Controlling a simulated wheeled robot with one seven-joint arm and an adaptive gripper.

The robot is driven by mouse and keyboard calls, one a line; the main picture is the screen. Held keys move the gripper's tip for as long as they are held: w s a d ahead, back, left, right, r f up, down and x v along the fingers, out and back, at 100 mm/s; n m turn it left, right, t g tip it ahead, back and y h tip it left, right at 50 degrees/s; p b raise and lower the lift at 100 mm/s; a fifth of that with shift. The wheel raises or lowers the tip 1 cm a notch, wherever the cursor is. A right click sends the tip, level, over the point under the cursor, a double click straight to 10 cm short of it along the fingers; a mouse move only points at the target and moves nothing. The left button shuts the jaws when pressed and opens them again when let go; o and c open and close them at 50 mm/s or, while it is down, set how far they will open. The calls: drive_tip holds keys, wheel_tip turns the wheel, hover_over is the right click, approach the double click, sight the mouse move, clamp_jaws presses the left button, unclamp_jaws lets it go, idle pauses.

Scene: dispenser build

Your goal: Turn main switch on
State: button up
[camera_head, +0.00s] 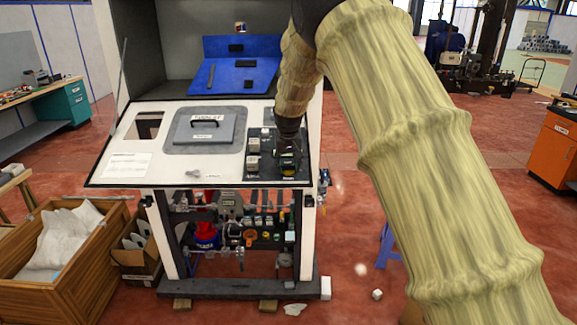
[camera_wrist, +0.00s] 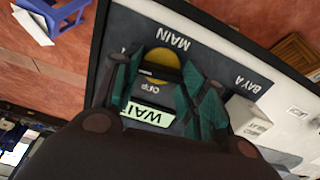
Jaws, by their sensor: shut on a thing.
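The main switch (camera_wrist: 161,57) is a yellow disc with a dark handle across it, under the label MAIN on the dark control panel (camera_wrist: 209,60). The word OFF shows beside it. My gripper (camera_wrist: 165,88) is at the switch, its teal fingers on either side, shut on the handle. The fingers and wrist hide part of the switch. In the head view my gripper (camera_head: 289,158) reaches down onto the dark panel at the right of the white top, and covers most of the switch.
A green display (camera_wrist: 148,114) reading WAIT lies beside the switch. A pale block (camera_wrist: 247,119) stands by the BAY A label. A grey lid (camera_head: 205,130) with a handle is on the white top (camera_head: 120,150). A wooden crate (camera_head: 55,285) stands at the left.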

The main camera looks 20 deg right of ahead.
drive_tip(key=shift+f+m, duration=0.2)
drive_tip(key=shift+m, duration=0.4)
drive_tip(key=o, duration=0.8)
drive_tip(key=shift+o, duration=1.1)
drive_tip(key=shift+w+d, duration=0.1)
drive_tip(key=shift+w, duration=0.1)
drive_tip(key=shift+s+r, duration=0.1)
drive_tip(key=v, duration=1.2)
